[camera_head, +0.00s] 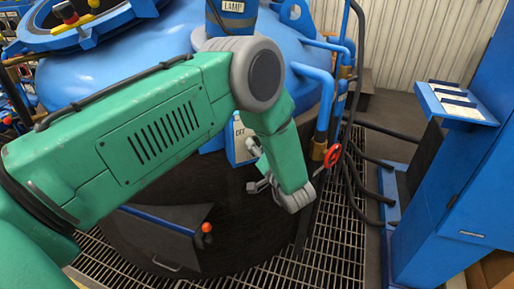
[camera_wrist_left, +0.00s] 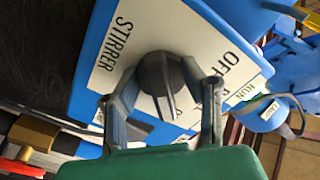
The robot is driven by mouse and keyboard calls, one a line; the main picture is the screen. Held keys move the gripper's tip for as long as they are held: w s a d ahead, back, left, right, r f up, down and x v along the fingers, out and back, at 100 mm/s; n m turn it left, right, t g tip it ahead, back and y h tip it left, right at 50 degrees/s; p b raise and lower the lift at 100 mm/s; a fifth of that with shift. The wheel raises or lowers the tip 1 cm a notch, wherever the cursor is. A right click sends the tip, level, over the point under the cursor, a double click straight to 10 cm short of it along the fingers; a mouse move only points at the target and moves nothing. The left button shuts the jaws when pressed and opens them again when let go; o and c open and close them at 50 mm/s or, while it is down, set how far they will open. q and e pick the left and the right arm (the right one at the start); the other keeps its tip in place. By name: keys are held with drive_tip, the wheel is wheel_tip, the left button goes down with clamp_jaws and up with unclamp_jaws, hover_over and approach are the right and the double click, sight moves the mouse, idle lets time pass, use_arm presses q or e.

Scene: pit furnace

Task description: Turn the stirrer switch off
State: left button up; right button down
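The stirrer switch is a dark round knob (camera_wrist_left: 158,80) with a raised grip and a pale pointer line, on a white label plate (camera_wrist_left: 185,35) reading STIRRER and OFF. The plate is on a blue box, partly visible in the head view (camera_head: 240,145) behind my green arm. The pointer line points toward the bottom of the wrist view, slightly right, away from the OFF lettering. My left gripper (camera_wrist_left: 165,88) is open, with one finger on each side of the knob. Firm contact cannot be told. It shows small in the head view (camera_head: 260,172). My right gripper is not in view.
A large blue furnace vessel (camera_head: 140,55) fills the back. A red valve handle (camera_head: 332,155) and dark hoses (camera_head: 360,180) are right of my left wrist. A blue cabinet (camera_head: 460,190) stands at the right. Metal grating (camera_head: 335,240) covers the floor.

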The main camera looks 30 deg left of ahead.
use_arm(q)
drive_tip(key=shift+d+r, duration=0.1)
drive_tip(key=shift+d, duration=0.2)
drive_tip(key=c, duration=0.6)
drive_tip(key=shift+d, duration=0.15)
clamp_jaws()
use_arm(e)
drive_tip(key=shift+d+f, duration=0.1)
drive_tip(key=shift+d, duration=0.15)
